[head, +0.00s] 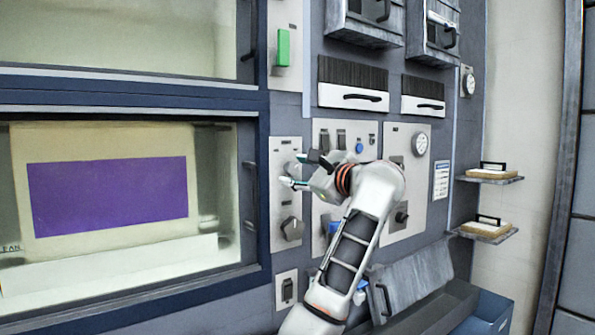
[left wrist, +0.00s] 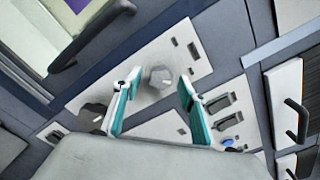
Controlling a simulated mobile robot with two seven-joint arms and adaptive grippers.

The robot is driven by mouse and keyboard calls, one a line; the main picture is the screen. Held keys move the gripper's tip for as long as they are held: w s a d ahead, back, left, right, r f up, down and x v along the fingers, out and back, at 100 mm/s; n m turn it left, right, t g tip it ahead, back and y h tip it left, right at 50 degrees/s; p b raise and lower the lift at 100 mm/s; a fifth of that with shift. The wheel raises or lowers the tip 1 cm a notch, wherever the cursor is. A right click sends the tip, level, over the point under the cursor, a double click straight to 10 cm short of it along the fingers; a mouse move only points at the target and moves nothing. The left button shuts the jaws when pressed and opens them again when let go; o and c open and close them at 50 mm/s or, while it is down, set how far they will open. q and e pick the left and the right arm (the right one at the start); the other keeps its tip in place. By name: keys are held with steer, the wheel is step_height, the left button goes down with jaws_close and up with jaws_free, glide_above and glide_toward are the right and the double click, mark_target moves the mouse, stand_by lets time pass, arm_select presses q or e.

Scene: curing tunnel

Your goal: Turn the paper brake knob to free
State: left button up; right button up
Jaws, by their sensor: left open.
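A narrow light-grey panel (head: 284,205) on the machine front carries two grey knobs. The upper knob (head: 291,168) is partly hidden by my left gripper (head: 293,170); the lower knob (head: 292,228) stands clear below it. In the left wrist view, one knob (left wrist: 160,77) shows between the teal-padded fingertips of my left gripper (left wrist: 159,80), which is open with a gap on both sides. The other knob (left wrist: 93,114) lies to the left, outside the fingers. The labels are too small to read, so I cannot tell which is the paper brake knob. My right gripper is out of view.
A window with a purple sheet (head: 108,195) lies left of the panel. Right of it is a panel with switches and a blue button (head: 359,148), then one with a gauge (head: 421,144). A green switch (head: 283,48) sits above. Small shelves (head: 490,179) project at right.

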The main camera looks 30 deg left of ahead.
arm_select(q)
steer(key=c, duration=1.1)
